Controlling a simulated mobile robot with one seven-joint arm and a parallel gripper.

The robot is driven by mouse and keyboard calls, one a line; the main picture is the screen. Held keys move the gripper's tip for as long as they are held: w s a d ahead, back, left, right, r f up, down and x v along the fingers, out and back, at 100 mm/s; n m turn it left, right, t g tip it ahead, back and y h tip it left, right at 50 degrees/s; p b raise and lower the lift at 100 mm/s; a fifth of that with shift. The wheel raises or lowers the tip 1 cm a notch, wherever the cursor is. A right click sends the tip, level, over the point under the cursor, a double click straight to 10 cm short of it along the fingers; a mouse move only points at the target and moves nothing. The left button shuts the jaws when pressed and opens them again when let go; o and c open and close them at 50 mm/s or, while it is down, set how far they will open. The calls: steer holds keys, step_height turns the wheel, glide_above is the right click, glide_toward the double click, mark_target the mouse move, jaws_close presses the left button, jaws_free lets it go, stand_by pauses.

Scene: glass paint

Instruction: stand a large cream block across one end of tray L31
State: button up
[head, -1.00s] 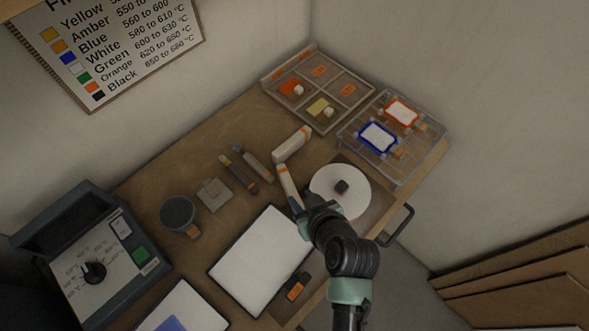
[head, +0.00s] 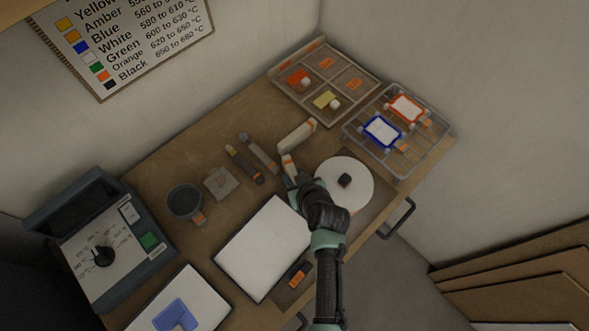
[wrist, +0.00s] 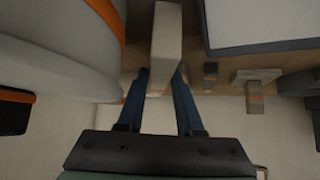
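A cream block (head: 288,165) with an orange band lies at my gripper (head: 291,181). In the wrist view this block (wrist: 166,45) sits between the two blue fingers of my gripper (wrist: 161,85). The fingers lie close along its sides; I cannot tell whether they press on it. My arm hides its near end in the head view. A second cream block (head: 297,135) lies just behind it. A white rectangular tray or board (head: 263,248) lies front left of my gripper. No label L31 can be read.
A white disc (head: 330,172) with a dark knob stands right of my gripper. A wire rack (head: 424,153) and a compartment tray (head: 341,72) stand at the back. Dark tools (head: 243,165), a grey cup (head: 185,201) and a kiln-like controller (head: 101,250) are left.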

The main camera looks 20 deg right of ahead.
steer(key=shift+w+f, duration=0.3)
steer(key=shift+f, duration=0.05)
steer(key=shift+c, duration=0.2)
jaws_close()
steer(key=shift+r, duration=0.1)
